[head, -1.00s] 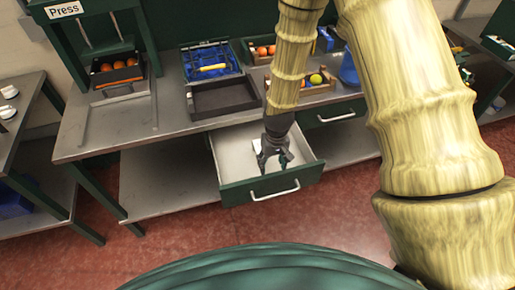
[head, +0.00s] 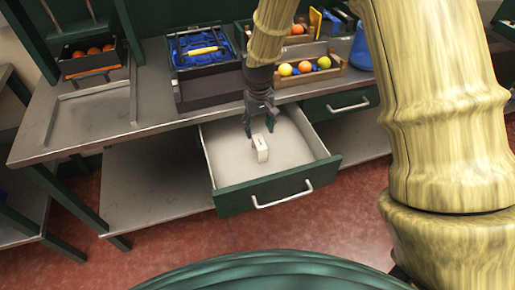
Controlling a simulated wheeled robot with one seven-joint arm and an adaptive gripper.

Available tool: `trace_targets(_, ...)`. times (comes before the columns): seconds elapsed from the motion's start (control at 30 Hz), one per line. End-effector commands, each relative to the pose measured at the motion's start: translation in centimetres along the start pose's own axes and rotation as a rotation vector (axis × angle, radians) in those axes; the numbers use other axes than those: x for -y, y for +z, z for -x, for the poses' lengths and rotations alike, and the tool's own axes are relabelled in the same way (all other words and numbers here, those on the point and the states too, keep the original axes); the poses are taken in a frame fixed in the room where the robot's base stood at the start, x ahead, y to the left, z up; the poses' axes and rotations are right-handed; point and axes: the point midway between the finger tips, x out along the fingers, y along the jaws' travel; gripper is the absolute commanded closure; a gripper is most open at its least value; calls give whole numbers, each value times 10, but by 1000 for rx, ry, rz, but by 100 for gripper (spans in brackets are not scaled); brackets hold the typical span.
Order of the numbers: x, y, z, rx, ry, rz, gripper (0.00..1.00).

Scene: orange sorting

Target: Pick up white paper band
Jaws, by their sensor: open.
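A small white block-like thing (head: 261,148), which looks like the paper band, stands in the open drawer (head: 285,189), near the drawer's middle. A small dark mark shows on it. My gripper (head: 259,131) points down above and just behind it, with its dark fingers spread and nothing between them that I can make out. Whether a fingertip touches the white band cannot be told from this view.
The drawer's walls surround the band. A shut drawer (head: 340,105) is at right.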

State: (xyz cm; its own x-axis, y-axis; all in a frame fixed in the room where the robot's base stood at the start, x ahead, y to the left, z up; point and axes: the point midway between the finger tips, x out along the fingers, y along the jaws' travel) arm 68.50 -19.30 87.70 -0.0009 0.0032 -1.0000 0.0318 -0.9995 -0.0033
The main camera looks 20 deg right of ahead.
Motion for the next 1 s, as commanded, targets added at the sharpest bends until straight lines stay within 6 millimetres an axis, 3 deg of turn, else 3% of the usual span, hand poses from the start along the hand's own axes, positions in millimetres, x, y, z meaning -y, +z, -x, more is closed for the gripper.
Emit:
trace_targets(0.23,3,-5,-8,2,3,5,43)
trace_targets(0.6,3,-4,-49,2,3,4,43)
trace_targets(1.0,0,-1,-71,4,3,2,43)
